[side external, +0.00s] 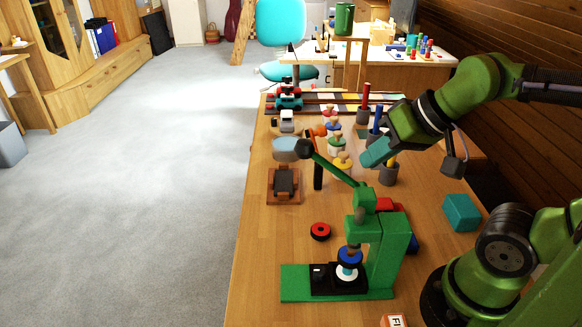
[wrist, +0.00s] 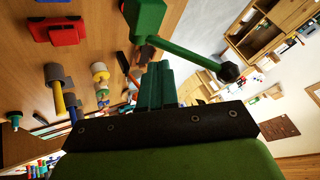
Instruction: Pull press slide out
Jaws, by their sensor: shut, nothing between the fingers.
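The green press (side external: 390,245) stands upright on the table at the front, with its green base (side external: 295,283) below. The black press slide (side external: 325,283) lies on that base under the ram. A blue and white round piece (side external: 349,262) sits on the slide. The press lever (side external: 335,172) slopes up to a dark knob (side external: 305,149). My gripper (side external: 372,155) has teal fingers, shut and empty, above the table behind the press and apart from it. In the wrist view, the fingers (wrist: 157,85) are together near the lever (wrist: 190,52); the slide is out of that view.
A red and black ring (side external: 320,231) lies left of the press. A brown wooden block with a dark top (side external: 284,183) stands farther back. Grey holders with coloured rods (side external: 389,175) and several stacked pieces stand behind. A teal block (side external: 462,212) lies at right. The table's front left is clear.

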